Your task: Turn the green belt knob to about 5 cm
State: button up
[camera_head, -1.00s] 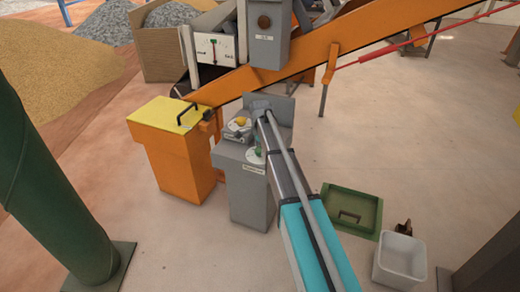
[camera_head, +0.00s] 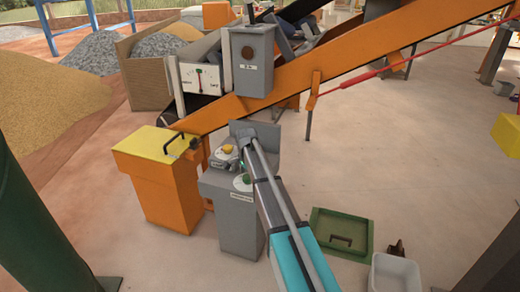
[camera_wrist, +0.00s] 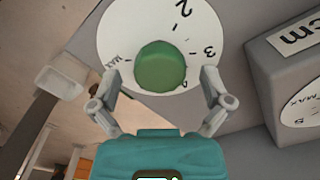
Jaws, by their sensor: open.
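The green belt knob (camera_wrist: 160,67) is round and sits on a white dial (camera_wrist: 120,33) marked 2, 3 and MAX; another mark is partly hidden by it. In the head view the green knob (camera_head: 242,180) is on the grey control pedestal (camera_head: 240,228). My gripper (camera_wrist: 161,82) is open. In the wrist view its two fingers lie left and right of the knob's lower part, apart from it. I cannot tell how far the fingertips are from the panel. The knob's pointer is not clear.
A yellow knob (camera_head: 229,149) sits behind the green one on the pedestal. An orange box with a yellow lid (camera_head: 150,143) stands to the left. The orange conveyor (camera_head: 345,68) rises behind. A green hatch (camera_head: 341,231) and a white bin (camera_head: 396,274) are at right.

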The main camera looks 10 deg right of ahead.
aim_at(248, 177)
jog(key=n, duration=1)
jog(key=shift+n, duration=0.4)
jog(key=n, duration=0.3)
jog(key=shift+n, duration=0.3)
jog(key=n, duration=1)
jog(key=shift+n, duration=0.3)
jog(key=n, duration=0.3)
jog(key=shift+n, duration=0.4)
notch_tip(248, 177, up, 14)
jog(key=p, duration=1.4)
jog(key=s+r+m+p, duration=0.4)
jog(key=s+r+p, duration=0.2)
jog(key=s, duration=0.3)
jog(key=s+d+r+m+p, duration=0.1)
jog(key=s+r+m+p, duration=0.4)
jog(key=s, duration=0.4)
jog(key=shift+s+r+p, duration=0.25)
jog(key=shift+r+p, duration=0.1)
